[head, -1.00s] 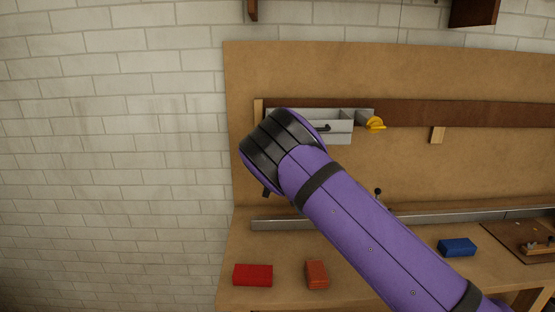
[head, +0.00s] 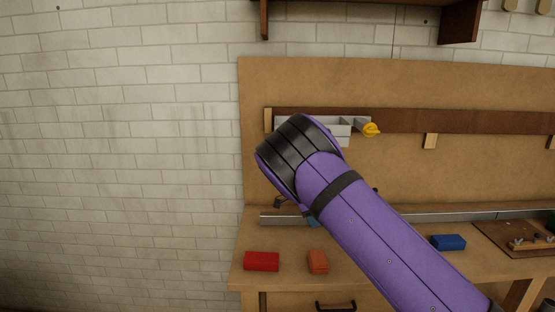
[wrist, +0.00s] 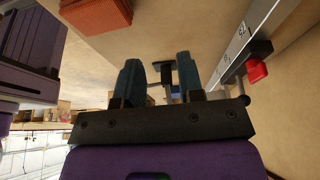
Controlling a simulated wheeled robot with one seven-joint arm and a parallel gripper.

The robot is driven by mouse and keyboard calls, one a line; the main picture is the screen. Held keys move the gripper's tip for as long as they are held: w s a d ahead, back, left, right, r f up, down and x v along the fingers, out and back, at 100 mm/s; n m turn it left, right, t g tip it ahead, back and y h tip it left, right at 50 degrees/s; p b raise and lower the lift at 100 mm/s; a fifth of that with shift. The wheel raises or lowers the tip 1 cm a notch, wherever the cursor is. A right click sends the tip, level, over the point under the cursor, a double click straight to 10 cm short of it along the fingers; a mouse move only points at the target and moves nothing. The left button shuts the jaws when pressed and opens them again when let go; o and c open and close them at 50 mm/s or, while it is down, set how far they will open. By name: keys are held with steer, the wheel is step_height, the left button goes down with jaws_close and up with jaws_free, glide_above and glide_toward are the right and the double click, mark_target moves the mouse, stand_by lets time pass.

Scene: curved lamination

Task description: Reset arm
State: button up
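My purple arm (head: 375,225) reaches up and to the left across the head view, in front of the workbench. My gripper (wrist: 160,70) shows in the wrist view with its two teal fingers spread apart and nothing held between them. In the head view the gripper is mostly hidden behind my arm's black joint.
A red block (head: 262,261), an orange-red block (head: 318,261) and a blue block (head: 448,242) lie on the workbench (head: 400,266). White brick wall fills the left.

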steer(key=s+d+r+n+y, duration=0.2)
steer(key=s+d+r, duration=0.35)
steer(key=r, duration=0.35)
steer(key=s+d+r+n+t+y, duration=0.1)
steer(key=s+d+r+n, duration=0.25)
steer(key=s+r, duration=0.4)
steer(key=s+d+r+n+y, duration=0.2)
steer(key=s+d+r, duration=0.4)
steer(key=r, duration=0.3)
steer(key=s+d+r+n+t, duration=0.1)
steer(key=s+n, duration=0.4)
steer(key=s, duration=1)
steer(key=s+d+r+n+t, duration=0.2)
steer(key=s+r+n+t, duration=0.1)
steer(key=s, duration=1.1)
steer(key=shift+s+d+r+n+h, duration=0.2)
steer(key=shift+s+r+n+h, duration=0.3)
steer(key=shift+n, duration=0.75)
steer(key=shift+w+r, duration=0.1)
steer(key=shift+w, duration=0.05)
